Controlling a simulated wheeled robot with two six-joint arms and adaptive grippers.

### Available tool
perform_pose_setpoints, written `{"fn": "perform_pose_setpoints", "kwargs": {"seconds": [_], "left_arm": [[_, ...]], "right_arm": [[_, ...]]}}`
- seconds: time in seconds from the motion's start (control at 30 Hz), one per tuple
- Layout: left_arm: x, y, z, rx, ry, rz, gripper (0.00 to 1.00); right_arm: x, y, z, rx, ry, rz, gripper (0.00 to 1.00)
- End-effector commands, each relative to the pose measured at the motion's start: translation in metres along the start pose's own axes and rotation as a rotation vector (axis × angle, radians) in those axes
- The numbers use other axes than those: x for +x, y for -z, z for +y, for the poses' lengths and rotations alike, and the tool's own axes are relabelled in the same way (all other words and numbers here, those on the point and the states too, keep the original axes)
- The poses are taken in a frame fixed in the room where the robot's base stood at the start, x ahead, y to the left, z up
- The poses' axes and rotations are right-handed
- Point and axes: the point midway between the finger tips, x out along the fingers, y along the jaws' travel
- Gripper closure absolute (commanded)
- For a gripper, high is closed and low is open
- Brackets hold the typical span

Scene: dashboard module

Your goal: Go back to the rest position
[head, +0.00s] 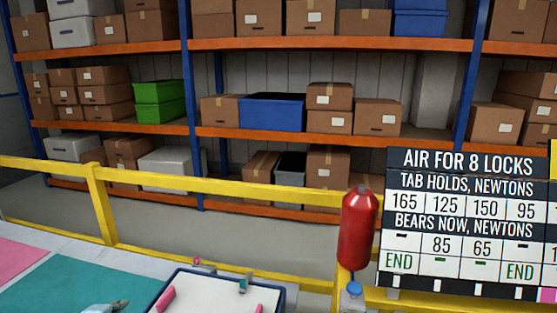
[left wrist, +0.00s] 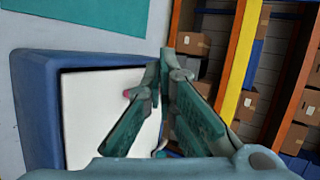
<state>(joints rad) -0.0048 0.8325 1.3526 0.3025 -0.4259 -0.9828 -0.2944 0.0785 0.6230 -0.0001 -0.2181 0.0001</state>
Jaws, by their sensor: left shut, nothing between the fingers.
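My left gripper (head: 120,304) shows at the bottom edge of the head view, over the teal mat and left of the tray; only a small part of it shows. In the left wrist view my left gripper (left wrist: 167,58) has its teal fingers together at the tips, with nothing between them. They hang in front of the right side of the tray and hide part of it. My right gripper is in neither view.
A blue-rimmed tray (head: 164,292) with a white floor holds pink pieces (head: 166,298). A teal mat (head: 75,285) lies left. Beyond are a yellow rail (head: 250,188), a red cylinder (head: 357,232), a sign board (head: 465,215) and shelves of boxes.

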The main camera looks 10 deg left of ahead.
Motion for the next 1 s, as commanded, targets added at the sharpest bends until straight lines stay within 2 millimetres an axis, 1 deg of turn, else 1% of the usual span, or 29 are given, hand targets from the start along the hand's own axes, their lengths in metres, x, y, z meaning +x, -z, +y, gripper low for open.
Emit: {"fn": "perform_pose_setpoints", "kwargs": {"seconds": [0.03, 0.13, 0.27, 0.3, 0.37, 0.47, 0.57, 0.67, 0.77, 0.8, 0.87, 0.9, 0.93, 0.97, 1.0], "left_arm": [[-0.002, -0.008, -0.005, 0.014, 0.005, -0.011, 1.0], [-0.005, -0.022, -0.018, 0.042, 0.019, -0.031, 1.0], [-0.009, -0.041, -0.04, 0.088, 0.041, -0.058, 1.0], [-0.009, -0.048, -0.037, 0.082, 0.033, -0.071, 1.0], [-0.008, -0.06, -0.023, 0.049, 0.012, -0.095, 1.0], [-0.009, -0.088, 0.003, -0.01, -0.025, -0.149, 1.0], [-0.013, -0.123, 0.036, -0.084, -0.068, -0.222, 1.0], [-0.025, -0.165, 0.073, -0.166, -0.112, -0.312, 1.0], [-0.049, -0.217, 0.119, -0.259, -0.155, -0.431, 1.0], [-0.064, -0.242, 0.139, -0.302, -0.171, -0.49, 1.0], [-0.095, -0.283, 0.172, -0.369, -0.193, -0.594, 1.0], [-0.121, -0.313, 0.194, -0.415, -0.202, -0.672, 1.0], [-0.143, -0.334, 0.209, -0.448, -0.206, -0.732, 1.0], [-0.144, -0.318, 0.239, -0.495, -0.236, -0.725, 1.0], [-0.143, -0.286, 0.281, -0.549, -0.287, -0.702, 1.0]], "right_arm": [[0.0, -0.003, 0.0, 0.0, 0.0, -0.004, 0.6], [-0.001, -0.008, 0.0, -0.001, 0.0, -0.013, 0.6], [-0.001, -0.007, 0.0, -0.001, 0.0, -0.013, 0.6], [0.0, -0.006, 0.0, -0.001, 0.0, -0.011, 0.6], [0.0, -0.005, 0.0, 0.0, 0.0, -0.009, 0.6], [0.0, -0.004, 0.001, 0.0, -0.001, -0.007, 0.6], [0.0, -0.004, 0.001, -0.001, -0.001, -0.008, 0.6], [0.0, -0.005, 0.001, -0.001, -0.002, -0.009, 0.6], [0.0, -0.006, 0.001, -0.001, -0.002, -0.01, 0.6], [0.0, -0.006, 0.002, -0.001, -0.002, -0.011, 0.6], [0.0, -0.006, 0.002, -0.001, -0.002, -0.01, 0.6], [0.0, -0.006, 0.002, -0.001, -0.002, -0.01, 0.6], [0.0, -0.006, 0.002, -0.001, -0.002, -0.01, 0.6], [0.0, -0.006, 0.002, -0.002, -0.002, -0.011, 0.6], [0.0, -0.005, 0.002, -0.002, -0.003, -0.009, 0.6]]}}
